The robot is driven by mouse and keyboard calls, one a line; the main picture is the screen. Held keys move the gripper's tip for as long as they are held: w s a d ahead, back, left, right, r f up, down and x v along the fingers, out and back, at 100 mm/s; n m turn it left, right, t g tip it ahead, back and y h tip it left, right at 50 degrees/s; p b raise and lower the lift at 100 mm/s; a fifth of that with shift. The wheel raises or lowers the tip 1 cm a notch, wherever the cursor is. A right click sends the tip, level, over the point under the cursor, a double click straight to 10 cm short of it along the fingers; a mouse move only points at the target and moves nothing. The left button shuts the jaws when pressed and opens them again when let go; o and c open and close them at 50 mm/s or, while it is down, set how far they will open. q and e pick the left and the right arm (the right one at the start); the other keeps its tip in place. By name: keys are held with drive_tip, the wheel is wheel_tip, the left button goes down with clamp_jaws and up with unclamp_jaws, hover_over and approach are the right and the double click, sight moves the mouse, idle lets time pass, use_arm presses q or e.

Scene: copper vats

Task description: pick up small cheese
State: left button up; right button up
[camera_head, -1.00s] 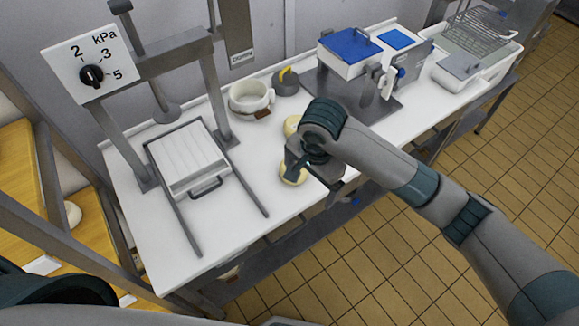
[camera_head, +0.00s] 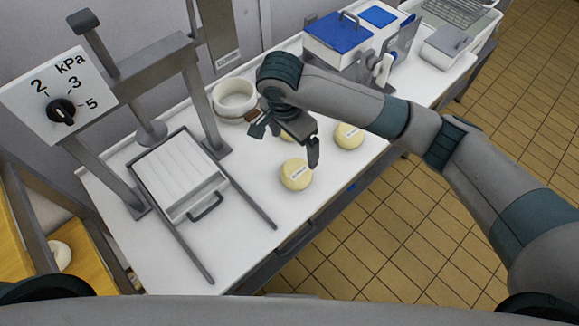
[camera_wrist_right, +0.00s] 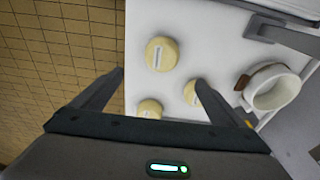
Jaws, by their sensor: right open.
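Three pale yellow round cheeses with white labels are on the white table. One cheese (camera_head: 295,174) is nearest the front edge, and it also shows in the right wrist view (camera_wrist_right: 161,54). A second cheese (camera_head: 349,136) is to the right, low in the wrist view (camera_wrist_right: 149,109). A third cheese (camera_head: 287,136) is mostly hidden behind my right gripper; it looks smallest in the wrist view (camera_wrist_right: 193,92), partly covered by a finger. My right gripper (camera_head: 286,149) is open and empty above the cheeses, its fingers (camera_wrist_right: 159,78) spread. My left gripper is not in view.
A white pot (camera_head: 234,98) stands behind the cheeses, with a brown piece beside it. A press with a drain tray (camera_head: 180,176) and rails is on the left. A blue-lidded machine (camera_head: 338,32) stands at the back right. The table front between rails and cheeses is clear.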

drive_tip(key=shift+s+d+r, duration=0.1)
drive_tip(key=shift+s+d, duration=0.05)
hover_over(296, 170)
drive_tip(key=f, duration=0.5)
drive_tip(key=s+f, duration=0.1)
drive_tip(key=f, duration=0.2)
drive_tip(key=f+b, duration=0.3)
drive_tip(key=shift+w+d+b, duration=0.15)
drive_tip(key=shift+w+b, duration=0.1)
drive_tip(key=shift+b, duration=0.05)
drive_tip(key=shift+w+d+f+b, duration=0.1)
drive_tip(key=shift+f+b, duration=0.45)
drive_tip(key=shift+b, duration=0.35)
drive_tip(key=f+b, duration=0.5)
drive_tip(key=b, duration=0.3)
drive_tip(key=shift+w+f, duration=0.15)
drive_tip(key=shift+w, duration=0.05)
